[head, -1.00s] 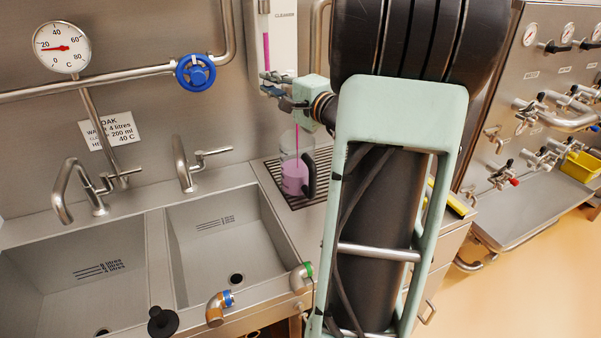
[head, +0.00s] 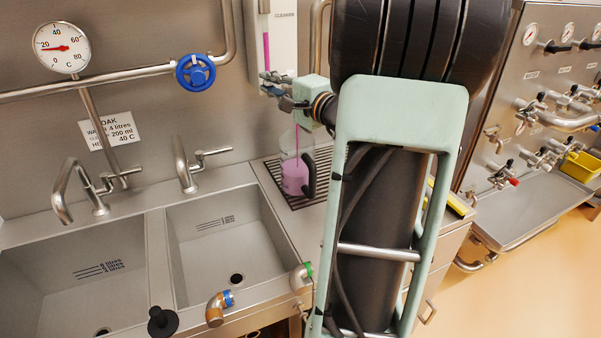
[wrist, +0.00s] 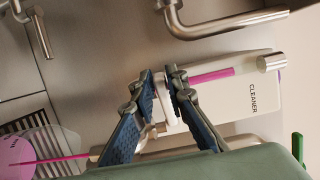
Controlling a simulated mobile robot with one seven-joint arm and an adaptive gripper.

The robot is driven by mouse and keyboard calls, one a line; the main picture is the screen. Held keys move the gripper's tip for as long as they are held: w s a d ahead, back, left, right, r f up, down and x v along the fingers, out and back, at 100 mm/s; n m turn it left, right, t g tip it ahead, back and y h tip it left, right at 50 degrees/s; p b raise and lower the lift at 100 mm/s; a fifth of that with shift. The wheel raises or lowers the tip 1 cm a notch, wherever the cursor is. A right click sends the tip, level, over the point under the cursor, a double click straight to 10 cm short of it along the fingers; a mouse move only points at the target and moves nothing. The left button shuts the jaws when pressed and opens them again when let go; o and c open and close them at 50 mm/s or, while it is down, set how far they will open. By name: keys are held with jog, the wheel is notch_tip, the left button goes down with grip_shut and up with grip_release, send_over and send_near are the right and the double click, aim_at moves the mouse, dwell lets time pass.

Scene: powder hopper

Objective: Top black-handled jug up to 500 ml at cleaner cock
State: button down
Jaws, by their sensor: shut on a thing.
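The clear jug with a black handle (head: 309,176) stands on the drain grate under the cleaner cock. Pink liquid (head: 295,180) fills roughly its lower half; its volume marks are too small to read. A thin pink stream runs from the cock down into the jug. The jug also shows in the wrist view (wrist: 42,150) at the lower left. My gripper (wrist: 165,88) is shut on the cock's lever (wrist: 172,112), below the white cleaner dispenser (wrist: 252,97) with its pink sight tube. In the head view my gripper (head: 280,90) is partly hidden by my own wrist.
The slotted drain grate (head: 272,172) lies right of two empty steel sinks (head: 215,235). A swivel tap (head: 183,165) and a blue valve wheel (head: 195,72) stand to the left. A panel of valves and a yellow bin (head: 580,167) are at the right.

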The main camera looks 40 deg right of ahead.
jog(key=shift+w+d+b, duration=0.15)
jog(key=shift+w+b, duration=0.2)
jog(key=shift+b, duration=0.25)
jog(key=shift+w+r, duration=0.1)
jog(key=shift+w, duration=0.2)
jog(key=shift+w+b, duration=0.65)
jog(key=shift+w, duration=0.2)
